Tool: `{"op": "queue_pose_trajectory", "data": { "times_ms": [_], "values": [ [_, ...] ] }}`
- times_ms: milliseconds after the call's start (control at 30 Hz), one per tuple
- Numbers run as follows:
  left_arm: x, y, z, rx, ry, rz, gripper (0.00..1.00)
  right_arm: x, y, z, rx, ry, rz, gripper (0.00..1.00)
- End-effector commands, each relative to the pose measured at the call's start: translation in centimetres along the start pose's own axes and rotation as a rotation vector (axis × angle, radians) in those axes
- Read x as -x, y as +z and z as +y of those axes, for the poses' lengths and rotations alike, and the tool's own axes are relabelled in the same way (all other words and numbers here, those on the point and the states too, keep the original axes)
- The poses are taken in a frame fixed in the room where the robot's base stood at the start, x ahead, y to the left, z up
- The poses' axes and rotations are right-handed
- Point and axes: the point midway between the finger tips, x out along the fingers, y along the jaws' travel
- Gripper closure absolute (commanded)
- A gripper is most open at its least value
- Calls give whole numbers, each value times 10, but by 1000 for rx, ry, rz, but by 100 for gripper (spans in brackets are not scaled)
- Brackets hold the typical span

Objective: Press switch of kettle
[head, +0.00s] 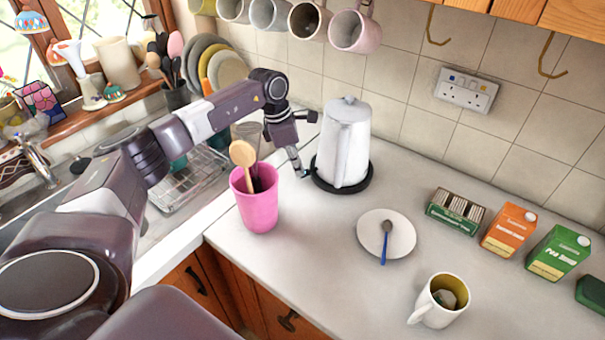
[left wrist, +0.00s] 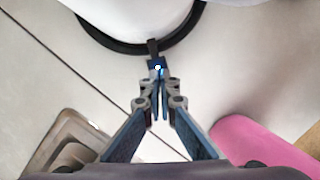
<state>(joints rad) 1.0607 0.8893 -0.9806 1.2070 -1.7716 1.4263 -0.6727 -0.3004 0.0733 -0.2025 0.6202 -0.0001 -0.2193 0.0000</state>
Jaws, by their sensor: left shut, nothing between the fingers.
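The white kettle (head: 345,143) stands upright on its round black base (head: 343,186) on the counter near the tiled wall. In the left wrist view the kettle's white body (left wrist: 140,12) and the black base ring (left wrist: 112,42) fill the top. A small dark switch tab (left wrist: 153,47) sticks out from the base ring. My left gripper (head: 303,174) is shut and empty, low at the kettle's left side. In the left wrist view its fingertips (left wrist: 158,74) meet at the tab's outer end, beside a small blue-white glow. I cannot tell whether they touch it. My right gripper is not in view.
A pink cup (head: 258,208) with wooden utensils stands close under my left arm. A plate (head: 400,240) with a spoon, a mug (head: 436,310) and tea boxes (head: 510,229) lie to the right. Mugs hang above the kettle. The sink and dish rack (head: 190,180) are left.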

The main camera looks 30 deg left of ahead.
Motion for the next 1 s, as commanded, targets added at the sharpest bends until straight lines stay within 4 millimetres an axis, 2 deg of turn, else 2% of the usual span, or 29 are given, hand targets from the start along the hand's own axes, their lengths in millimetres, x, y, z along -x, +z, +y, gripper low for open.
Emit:
{"op": "queue_pose_trajectory", "data": {
  "times_ms": [200, 500, 800, 1000],
  "values": [
    [3, -1, 0, 0, 1, 0, 100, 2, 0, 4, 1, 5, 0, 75],
    [19, -27, 0, -1, 0, 0, 100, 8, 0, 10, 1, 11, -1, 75],
    [17, -24, 0, -2, 0, -2, 100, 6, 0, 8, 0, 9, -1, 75],
    [4, -5, 0, -2, 0, -3, 100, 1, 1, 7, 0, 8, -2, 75]
  ]
}}
